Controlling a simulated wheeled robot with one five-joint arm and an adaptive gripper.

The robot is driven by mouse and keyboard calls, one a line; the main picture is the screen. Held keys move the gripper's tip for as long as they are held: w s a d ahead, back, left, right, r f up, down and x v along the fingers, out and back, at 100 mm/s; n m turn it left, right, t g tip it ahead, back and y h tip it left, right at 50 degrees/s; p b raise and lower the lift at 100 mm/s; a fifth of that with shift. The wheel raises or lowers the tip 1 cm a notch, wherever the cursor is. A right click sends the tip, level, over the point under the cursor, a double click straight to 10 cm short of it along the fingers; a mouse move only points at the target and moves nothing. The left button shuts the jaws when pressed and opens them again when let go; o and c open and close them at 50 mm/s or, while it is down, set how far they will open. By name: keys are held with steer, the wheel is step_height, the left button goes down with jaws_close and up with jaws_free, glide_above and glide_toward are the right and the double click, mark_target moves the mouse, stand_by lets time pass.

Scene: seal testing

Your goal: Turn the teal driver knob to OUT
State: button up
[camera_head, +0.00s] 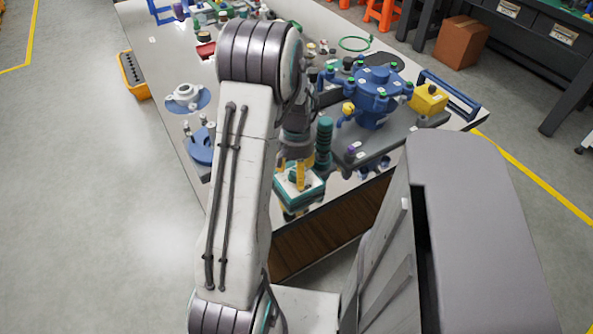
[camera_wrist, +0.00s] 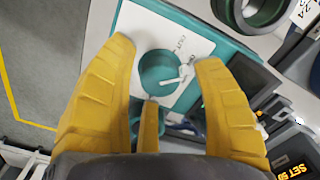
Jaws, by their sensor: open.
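The teal driver knob (camera_wrist: 158,68) is round, with a white pointer bar, and sits on a white plate (camera_wrist: 141,24) on a teal block. In the wrist view the bar points right and slightly up. Dark lettering, perhaps OUT, is by the knob's upper right edge. My gripper (camera_wrist: 165,51) is open, its yellow fingers spread left and right of the knob with a third finger below. I see no clear contact. In the head view my gripper (camera_head: 301,178) is over the teal and white block (camera_head: 292,200) at the bench's near edge; the knob is hidden there.
A blue multi-port housing (camera_head: 376,92) and a yellow box (camera_head: 428,99) stand to the right. A dark green ribbed column (camera_head: 324,142) is close beside my gripper. A blue round fixture (camera_head: 201,149) is to the left. The bench's near edge is just below the block.

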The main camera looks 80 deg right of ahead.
steer(key=shift+c, duration=0.3)
steer(key=c, duration=1.2)
steer(key=shift+o, duration=0.2)
steer(key=shift+n, duration=0.3)
steer(key=n+b, duration=0.1)
steer(key=n, duration=0.2)
steer(key=shift+a+f, duration=0.1)
steer(key=shift+f, duration=0.05)
steer(key=shift+n, duration=2.1)
steer(key=shift+b, duration=0.3)
